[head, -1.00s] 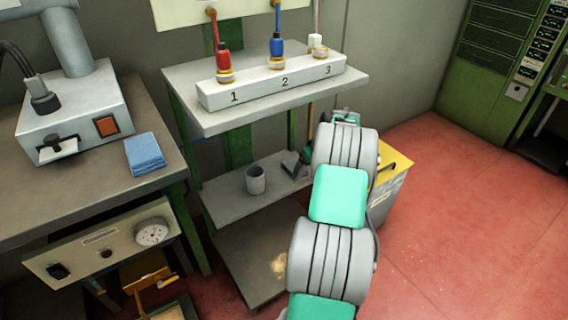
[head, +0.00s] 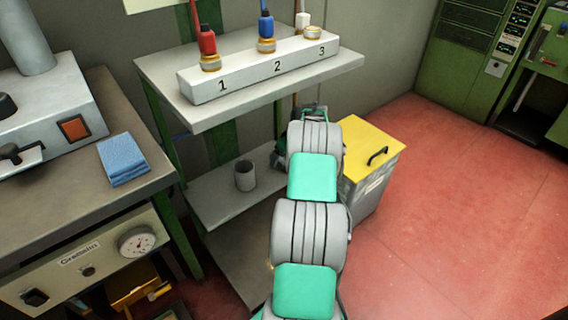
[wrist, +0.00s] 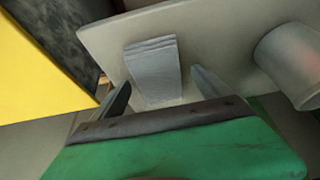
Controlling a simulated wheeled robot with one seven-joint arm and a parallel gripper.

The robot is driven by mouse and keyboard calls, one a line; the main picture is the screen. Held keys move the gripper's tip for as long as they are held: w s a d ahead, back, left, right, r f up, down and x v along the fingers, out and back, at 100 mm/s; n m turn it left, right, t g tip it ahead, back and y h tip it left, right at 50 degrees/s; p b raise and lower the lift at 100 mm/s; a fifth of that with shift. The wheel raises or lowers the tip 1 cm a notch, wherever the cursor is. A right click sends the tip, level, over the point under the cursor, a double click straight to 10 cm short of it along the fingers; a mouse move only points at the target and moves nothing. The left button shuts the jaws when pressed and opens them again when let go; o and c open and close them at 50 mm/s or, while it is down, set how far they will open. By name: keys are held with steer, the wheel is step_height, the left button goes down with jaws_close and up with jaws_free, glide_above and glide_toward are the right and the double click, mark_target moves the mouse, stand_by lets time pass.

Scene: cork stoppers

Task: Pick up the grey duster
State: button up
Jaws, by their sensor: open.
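The grey duster (wrist: 153,72) is a folded grey cloth lying on the lower shelf, seen in the wrist view. My gripper (wrist: 162,82) is open, with one finger on each side of the duster's near part in that picture. Nothing is held between the fingers. I cannot tell whether the fingers touch the cloth or how high they are above the shelf. In the head view my arm hides the duster and most of the gripper.
A grey cup (head: 245,176) stands on the lower shelf, also at right in the wrist view (wrist: 290,65). A yellow-lidded bin (head: 375,150) stands beside the shelf. A blue folded cloth (head: 123,160) lies on the left bench. The upper shelf (head: 150,75) overhangs. Red floor is clear at right.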

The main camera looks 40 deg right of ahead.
steer(key=shift+r, duration=0.1)
steer(key=c, duration=1.4)
steer(key=shift+c, duration=0.2)
steer(key=shift+r, duration=0.4)
step_height(320, 180, up, 3)
steer(key=shift+r+p, duration=0.2)
steer(key=shift+p, duration=0.8)
steer(key=s+a+p, duration=0.2)
steer(key=s+p, duration=0.1)
steer(key=s, duration=1.5)
steer(key=shift+f, duration=0.35)
